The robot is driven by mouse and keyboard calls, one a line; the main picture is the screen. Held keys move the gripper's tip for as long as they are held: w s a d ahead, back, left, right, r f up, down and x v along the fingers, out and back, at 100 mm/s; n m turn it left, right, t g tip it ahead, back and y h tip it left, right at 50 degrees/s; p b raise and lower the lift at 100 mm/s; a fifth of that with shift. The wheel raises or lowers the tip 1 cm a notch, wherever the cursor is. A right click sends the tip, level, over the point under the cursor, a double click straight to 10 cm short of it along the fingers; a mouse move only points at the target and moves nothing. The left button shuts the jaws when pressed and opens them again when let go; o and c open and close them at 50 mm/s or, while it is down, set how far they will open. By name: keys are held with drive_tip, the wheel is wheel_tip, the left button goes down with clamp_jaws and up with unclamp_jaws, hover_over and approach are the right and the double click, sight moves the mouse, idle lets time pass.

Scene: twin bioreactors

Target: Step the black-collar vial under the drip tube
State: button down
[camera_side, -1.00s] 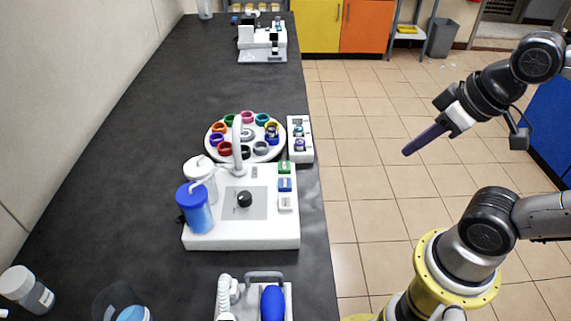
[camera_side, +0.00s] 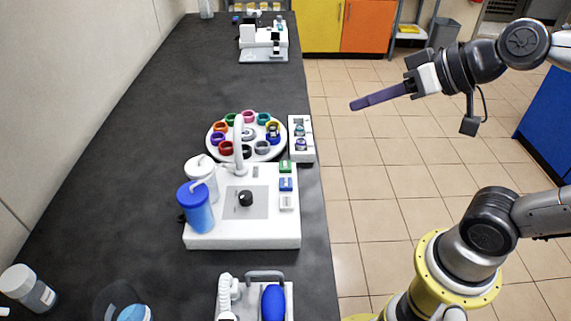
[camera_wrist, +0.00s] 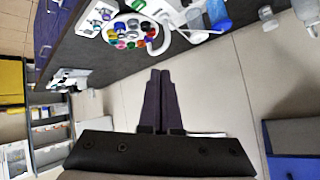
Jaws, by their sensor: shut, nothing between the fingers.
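A round white carousel (camera_side: 212,153) on the dark bench holds several vials with coloured collars. The black-collar vial (camera_side: 247,152) is on its near side, just right of the white drip tube (camera_side: 238,148). The tube rises from a white base unit (camera_side: 215,238) and arches toward the carousel; I cannot tell which vial its outlet is over. The unit has green (camera_side: 285,167), blue (camera_side: 286,184) and white (camera_side: 286,203) buttons and a black knob (camera_side: 245,198). My gripper (camera_side: 353,105) is shut and empty, in the air right of the bench. The wrist view shows its fingers (camera_wrist: 160,73) together.
A small white rack (camera_side: 307,155) with vials stands right of the carousel. A blue-lidded bottle (camera_side: 195,212) and a white-lidded bottle (camera_side: 201,172) stand at the unit's left. A second white device (camera_side: 272,290) with a blue bulb is at the front.

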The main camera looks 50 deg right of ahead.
drive_tip(key=w+r+m+t, duration=0.3)
drive_tip(key=w, duration=0.5)
drive_tip(key=m+g+h, duration=0.4)
drive_tip(key=m, duration=0.3)
hover_over(288, 168)
wheel_tip(288, 168, down, 15)
drive_tip(key=shift+f, duration=4.35)
drive_tip(key=shift+f, duration=0.4)
